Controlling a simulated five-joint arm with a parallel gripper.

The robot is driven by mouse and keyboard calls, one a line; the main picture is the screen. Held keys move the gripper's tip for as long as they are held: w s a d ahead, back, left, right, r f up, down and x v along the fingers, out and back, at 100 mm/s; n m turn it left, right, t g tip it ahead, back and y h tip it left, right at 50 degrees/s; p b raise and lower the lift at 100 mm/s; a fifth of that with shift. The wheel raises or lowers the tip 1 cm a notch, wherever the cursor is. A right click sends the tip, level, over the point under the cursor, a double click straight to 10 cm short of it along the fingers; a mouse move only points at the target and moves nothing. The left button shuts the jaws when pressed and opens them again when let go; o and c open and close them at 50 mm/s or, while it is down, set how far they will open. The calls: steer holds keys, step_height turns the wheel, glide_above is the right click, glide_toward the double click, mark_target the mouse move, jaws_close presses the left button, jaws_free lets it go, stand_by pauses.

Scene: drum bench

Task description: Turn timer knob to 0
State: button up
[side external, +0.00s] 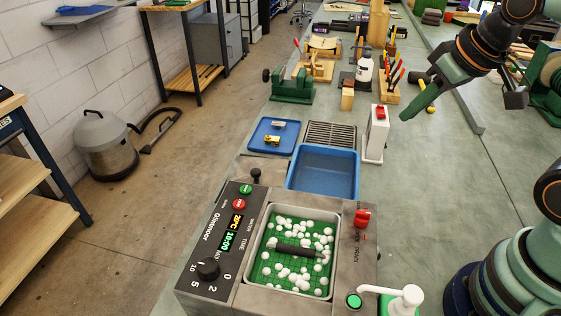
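The timer knob (208,269) is a round black knob on the dark control panel (222,238) of the drum machine, at the lower left in the side external view. White numbers 10, 5, 2 and 0 stand around it, with 10 at its left and 0 at its right. The panel display (232,232) appears to read 20°C and 10:00. The knob's pointer is too small to tell. My gripper (437,121) is at the upper right, high and far from the knob. Its two fingers are spread apart, with nothing held.
Beside the panel is a tray (334,212) of white balls on green. A red knob (362,218) and white pump spout (405,300) stand to its right. A blue bin (323,172) and white upright box (376,134) lie beyond.

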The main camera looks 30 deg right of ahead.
steer(key=o, duration=0.5)
steer(key=shift+w+a+r, duration=0.1)
steer(key=shift+a, duration=0.05)
steer(key=o, duration=0.4)
steer(key=shift+w+a+r, duration=0.2)
steer(key=shift+w+a, duration=0.1)
steer(key=shift+a, duration=0.15)
steer(key=shift+c, duration=0.2)
steer(key=w+a+r+m+g+y, duration=0.1)
steer(key=w+a+r+m+g, duration=0.15)
steer(key=a, duration=0.55)
steer(key=m+g+h, duration=0.1)
steer(key=m+g, duration=0.2)
steer(key=m, duration=0.4)
glide_above(207, 265)
step_height(207, 265, down, 4)
steer(key=f, duration=0.1)
steer(key=shift+n, duration=0.25)
step_height(207, 265, down, 11)
steer(key=shift+r, duration=0.1)
